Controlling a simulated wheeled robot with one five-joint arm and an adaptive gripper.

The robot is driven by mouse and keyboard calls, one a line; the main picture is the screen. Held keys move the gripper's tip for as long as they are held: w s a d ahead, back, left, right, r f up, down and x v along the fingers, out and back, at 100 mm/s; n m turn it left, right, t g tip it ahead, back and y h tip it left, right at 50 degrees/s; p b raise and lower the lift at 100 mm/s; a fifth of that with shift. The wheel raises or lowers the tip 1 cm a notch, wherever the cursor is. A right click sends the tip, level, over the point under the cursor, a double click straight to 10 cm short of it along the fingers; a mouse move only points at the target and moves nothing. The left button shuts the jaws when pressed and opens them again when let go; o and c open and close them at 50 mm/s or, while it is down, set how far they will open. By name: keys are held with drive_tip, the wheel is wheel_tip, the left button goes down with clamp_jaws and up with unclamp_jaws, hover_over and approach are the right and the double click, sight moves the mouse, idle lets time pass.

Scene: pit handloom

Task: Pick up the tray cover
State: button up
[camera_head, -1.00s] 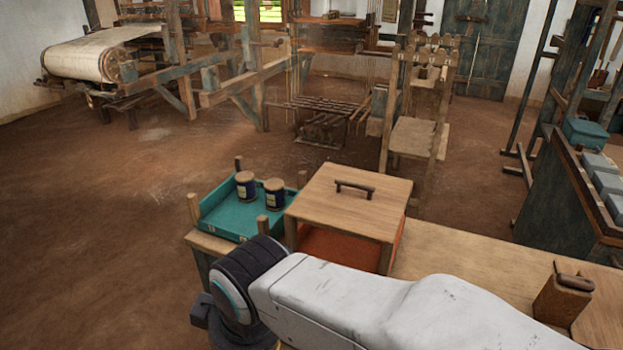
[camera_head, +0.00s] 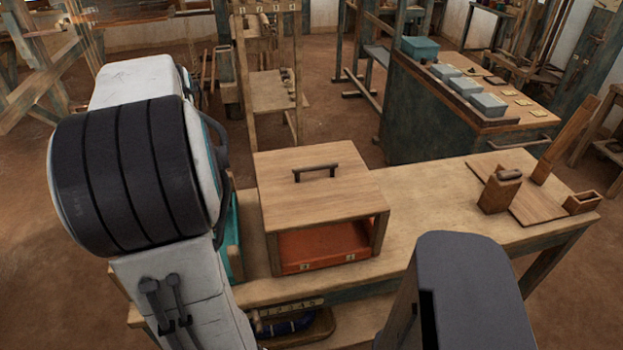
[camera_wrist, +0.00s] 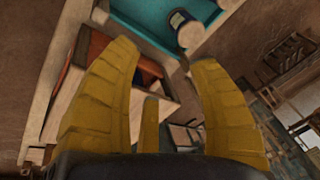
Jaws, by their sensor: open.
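The tray cover (camera_head: 345,190) is a light wooden, box-like top with an open front and a dark bar handle (camera_head: 316,172). It stands over an orange tray (camera_head: 325,247) on the wooden table. My gripper (camera_wrist: 163,58) shows in the wrist view with its yellow fingers spread and nothing between the tips. It is out of sight in the head view, where my arm rises at the left. The wrist view is tilted and shows an orange interior at the left behind a finger; the cover's handle cannot be made out there.
A teal tray (camera_wrist: 150,18) with a dark-labelled spool (camera_wrist: 184,28) shows in the wrist view; my arm mostly hides it in the head view. A wooden block (camera_head: 499,190) and a board (camera_head: 540,200) lie at the table's right. The tabletop (camera_head: 430,195) between is clear.

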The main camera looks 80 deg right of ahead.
drive_tip(key=s+d+m, duration=0.5)
drive_tip(key=s+d, duration=0.2)
drive_tip(key=d, duration=0.1)
drive_tip(key=m+g, duration=0.2)
drive_tip(key=m, duration=0.4)
hover_over(316, 168)
drive_tip(key=a, duration=0.2)
wheel_tip(316, 168, down, 2)
drive_tip(key=shift+f+p, duration=0.15)
drive_tip(key=shift+p, duration=0.2)
drive_tip(key=shift+s+d+f, duration=0.15)
drive_tip(key=shift+f, duration=0.15)
drive_tip(key=shift+d+f, duration=0.15)
drive_tip(key=shift+f, duration=0.35)
drive_tip(key=p+x, duration=0.2)
drive_tip(key=p, duration=0.2)
drive_tip(key=shift+w+f, duration=0.2)
drive_tip(key=shift+f, duration=0.05)
drive_tip(key=shift+p+x, duration=1.15)
drive_tip(key=shift+x, duration=0.2)
drive_tip(key=shift+c, duration=0.2)
clamp_jaws()
drive_tip(key=shift+d+r, duration=0.1)
